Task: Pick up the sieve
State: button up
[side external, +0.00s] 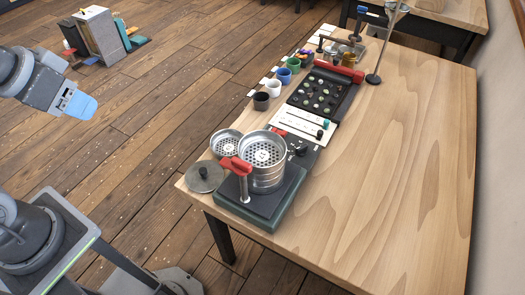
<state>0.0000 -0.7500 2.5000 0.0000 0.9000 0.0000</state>
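A stack of round metal sieves (263,172) with a perforated plate inside stands on a dark square base (265,208) at the table's near left corner. A red clamp handle (235,166) on a post stands at its front left. Another shallow, perforated round sieve (226,143) sits just behind and left of the stack, partly hidden by it. I cannot tell which one the task means. My gripper (78,105), with pale blue fingers, hangs at the upper left, off the table and well apart from the sieves. I cannot see whether its fingers are open.
A grey lid with a black knob (205,178) lies left of the stack. Behind are a white control panel (301,124), a dark sample tray (327,93) and a row of cups (273,89) along the left edge. The wooden table's right side (400,170) is clear.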

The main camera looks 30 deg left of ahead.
jog(key=w+d+r+n+g, duration=0.1)
jog(key=w+d+r+n, duration=0.2)
jog(key=w, duration=0.4)
jog(key=n+g, duration=0.5)
jog(key=n, duration=0.3)
send_over(282, 144)
notch_tip(282, 144, down, 9)
notch_tip(282, 144, down, 14)
jog(key=shift+a+r, duration=0.1)
jog(key=shift+r, duration=0.1)
